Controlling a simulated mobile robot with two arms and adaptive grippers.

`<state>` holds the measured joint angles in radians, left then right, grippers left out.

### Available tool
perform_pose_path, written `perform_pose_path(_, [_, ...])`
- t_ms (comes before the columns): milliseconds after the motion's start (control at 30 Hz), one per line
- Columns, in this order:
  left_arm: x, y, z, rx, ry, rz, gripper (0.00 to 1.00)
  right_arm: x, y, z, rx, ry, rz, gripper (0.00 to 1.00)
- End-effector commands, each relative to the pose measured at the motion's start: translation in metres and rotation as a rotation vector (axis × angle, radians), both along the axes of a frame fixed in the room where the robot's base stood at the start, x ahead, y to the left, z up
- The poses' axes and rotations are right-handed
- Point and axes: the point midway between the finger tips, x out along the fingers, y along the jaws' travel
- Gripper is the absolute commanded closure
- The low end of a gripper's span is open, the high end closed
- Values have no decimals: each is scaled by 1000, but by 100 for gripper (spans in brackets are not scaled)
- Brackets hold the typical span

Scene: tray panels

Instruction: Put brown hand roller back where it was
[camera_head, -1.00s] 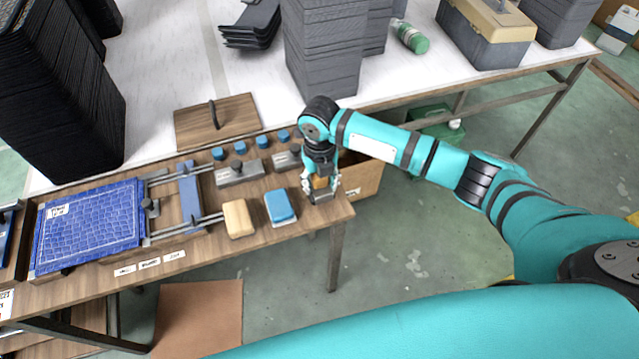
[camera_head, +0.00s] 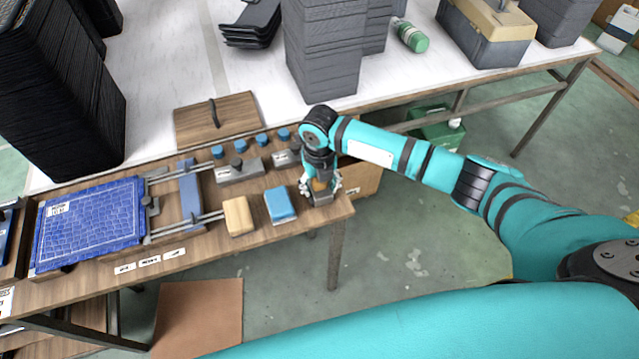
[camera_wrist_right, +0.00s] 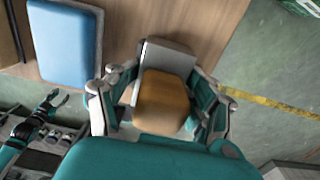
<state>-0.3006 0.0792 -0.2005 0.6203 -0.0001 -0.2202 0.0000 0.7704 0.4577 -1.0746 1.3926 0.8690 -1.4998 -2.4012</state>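The brown hand roller (camera_head: 320,184), an orange-brown block on a grey base, stands at the right front corner of the wooden table (camera_head: 208,244). In the right wrist view the brown roller (camera_wrist_right: 164,100) lies between the fingers of my right gripper (camera_wrist_right: 160,105). Small gaps show on both sides of it, so the fingers are open around it. My right gripper (camera_head: 320,188) comes down from above in the head view. My left gripper (camera_wrist_right: 54,102) shows small at the lower left of the right wrist view, its fingers apart and empty; it is outside the head view.
A blue block (camera_head: 280,205) and a tan block (camera_head: 238,217) lie left of the roller. Grey handled tools (camera_head: 238,171) and several small blue-topped pieces stand behind. A blue panel (camera_head: 90,225) lies in a frame at left. A cardboard box (camera_head: 362,178) is beyond the right edge.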

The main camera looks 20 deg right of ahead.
Motion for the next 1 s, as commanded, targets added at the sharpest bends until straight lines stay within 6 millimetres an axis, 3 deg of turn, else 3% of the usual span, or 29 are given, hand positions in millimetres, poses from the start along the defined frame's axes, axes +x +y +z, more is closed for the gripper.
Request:
perform_pose_path(33, [0,0,-1,0,0,0,60,-6,-1,-7,-6,17,1,33])
perform_pose_path(633, [1,0,1,0,-1,-1,60,-4,0,-1,-1,11,2,32])
perform_pose_path(767, [0,0,7,0,-1,0,60,-3,0,13,-1,8,2,32])
perform_pose_path(833, [1,0,2,0,-1,0,60,-2,0,21,-1,5,2,32])
perform_pose_path(1000, [1,0,-5,1,-1,0,60,-1,-1,60,-1,3,2,32])
